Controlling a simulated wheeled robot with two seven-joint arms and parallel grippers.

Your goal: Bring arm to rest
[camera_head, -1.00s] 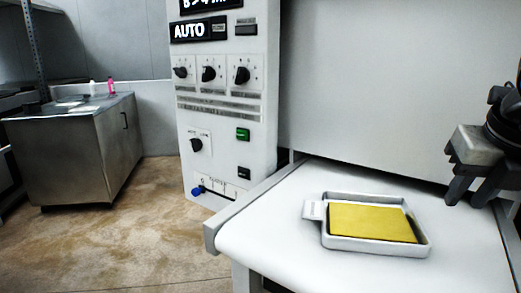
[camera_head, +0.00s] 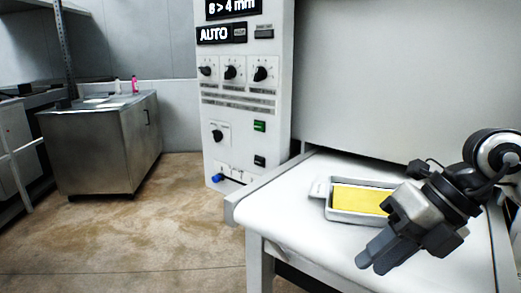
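My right gripper (camera_head: 376,256) comes in from the right, over the white table, with its grey fingers pointing down and to the left. The fingers partly overlap from this angle, but they look a little apart, with nothing seen between them. It hides the right part of a white tray (camera_head: 328,207) with a flat yellow slab (camera_head: 358,199) in it. The gripper overlaps the tray in the picture; I cannot tell how high above the table it is. My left gripper is not in view.
The white table (camera_head: 285,215) has a raised edge at its left. Behind it stands a control panel (camera_head: 238,135) with knobs and buttons. A steel cabinet (camera_head: 95,150) with small bottles is at the far left. Open floor (camera_head: 150,230) lies between.

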